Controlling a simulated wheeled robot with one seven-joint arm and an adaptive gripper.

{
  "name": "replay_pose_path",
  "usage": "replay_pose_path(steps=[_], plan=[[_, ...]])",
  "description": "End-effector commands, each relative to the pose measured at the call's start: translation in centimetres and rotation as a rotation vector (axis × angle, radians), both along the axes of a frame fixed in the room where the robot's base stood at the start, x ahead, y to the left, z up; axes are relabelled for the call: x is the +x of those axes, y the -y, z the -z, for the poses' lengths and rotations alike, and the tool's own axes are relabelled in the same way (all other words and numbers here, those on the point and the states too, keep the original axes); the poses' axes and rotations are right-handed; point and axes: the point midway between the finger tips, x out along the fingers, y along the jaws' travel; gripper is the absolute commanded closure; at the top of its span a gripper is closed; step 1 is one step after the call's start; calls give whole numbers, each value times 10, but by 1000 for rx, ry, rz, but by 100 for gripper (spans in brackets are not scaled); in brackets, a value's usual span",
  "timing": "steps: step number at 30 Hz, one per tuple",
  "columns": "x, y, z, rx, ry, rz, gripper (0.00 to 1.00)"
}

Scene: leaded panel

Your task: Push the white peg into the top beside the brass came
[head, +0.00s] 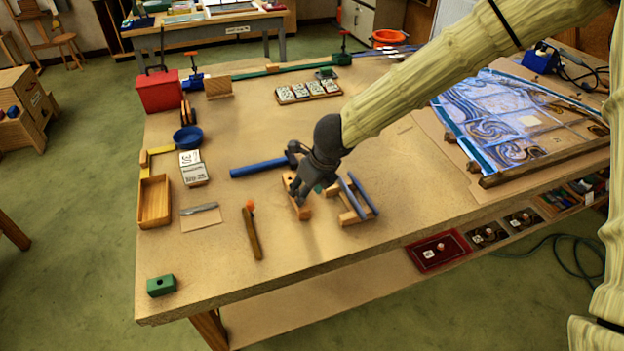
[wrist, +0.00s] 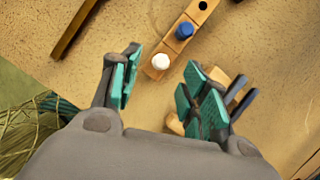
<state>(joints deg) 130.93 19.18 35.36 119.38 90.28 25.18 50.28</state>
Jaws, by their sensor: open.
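The white peg (wrist: 160,61) shows as a round white top at the near end of a narrow wooden block (wrist: 170,47) in the wrist view. How deep it sits is hard to tell. My gripper (wrist: 162,66) is open, its green-padded fingers apart on either side of the peg's line of sight, and holds nothing. In the head view my gripper (head: 308,190) is low over the wooden block (head: 300,210) and hides the peg. I cannot make out the brass came for certain.
A blue peg (wrist: 184,30) and a dark hole (wrist: 203,6) are in the same block. A wooden rack with blue bars (head: 352,202) stands close to the right. A blue rod (head: 258,169) and an orange-tipped tool (head: 252,230) lie left. The table's front middle is clear.

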Motion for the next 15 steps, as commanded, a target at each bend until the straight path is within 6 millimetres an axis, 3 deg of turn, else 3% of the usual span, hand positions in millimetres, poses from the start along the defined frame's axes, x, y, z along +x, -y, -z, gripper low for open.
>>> replay_pose_path(steps=[6,15], plan=[[9,-5,28,-1,-1,2,55],[14,-9,44,0,-2,3,55]])
